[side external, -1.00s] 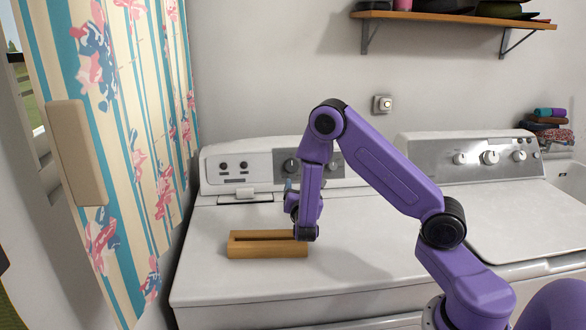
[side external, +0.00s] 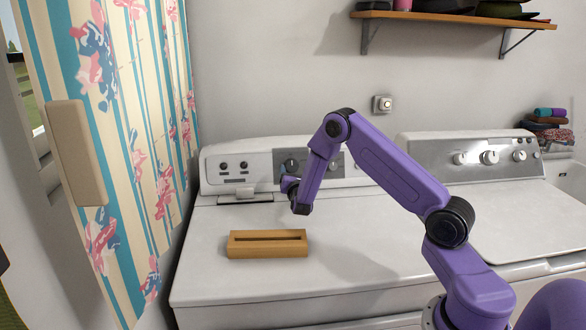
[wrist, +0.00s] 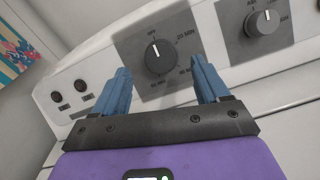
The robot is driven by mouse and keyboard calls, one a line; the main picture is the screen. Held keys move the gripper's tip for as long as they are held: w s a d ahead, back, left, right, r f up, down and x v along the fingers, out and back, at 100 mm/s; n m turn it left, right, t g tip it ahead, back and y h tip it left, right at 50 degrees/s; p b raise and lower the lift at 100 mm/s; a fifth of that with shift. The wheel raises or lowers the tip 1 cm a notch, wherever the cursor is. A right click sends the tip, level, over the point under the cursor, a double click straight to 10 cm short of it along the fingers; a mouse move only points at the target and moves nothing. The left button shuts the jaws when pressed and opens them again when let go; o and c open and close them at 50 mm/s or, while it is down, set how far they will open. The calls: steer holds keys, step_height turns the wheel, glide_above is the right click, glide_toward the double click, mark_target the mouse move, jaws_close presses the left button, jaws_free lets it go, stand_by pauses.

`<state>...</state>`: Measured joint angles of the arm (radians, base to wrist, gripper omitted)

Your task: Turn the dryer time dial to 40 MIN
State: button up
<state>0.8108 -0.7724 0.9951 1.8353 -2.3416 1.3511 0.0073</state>
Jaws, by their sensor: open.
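The time dial (wrist: 158,57) is a round black knob on a dark grey plate in the wrist view. Its white mark points up toward the OFF label. A 20 MIN label is at upper right; the labels to the lower right and below are small and blurred. My gripper (wrist: 160,66) is open, with its blue fingers left and right of the dial in the picture. I cannot tell if they touch it. In the side view the dial (side external: 292,165) shows just above my gripper (side external: 286,185), which is at the front of the control panel.
A second dial (wrist: 262,22) is to the right on the panel, and two small black knobs (wrist: 68,91) are to the left. A slotted wooden block (side external: 267,251) lies on the white machine top (side external: 350,270). A floral curtain (side external: 150,150) hangs at left.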

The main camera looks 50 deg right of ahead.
mark_target(293, 165)
steer(key=shift+x, duration=2.5)
steer(key=c, duration=1.1)
steer(key=shift+o, duration=0.2)
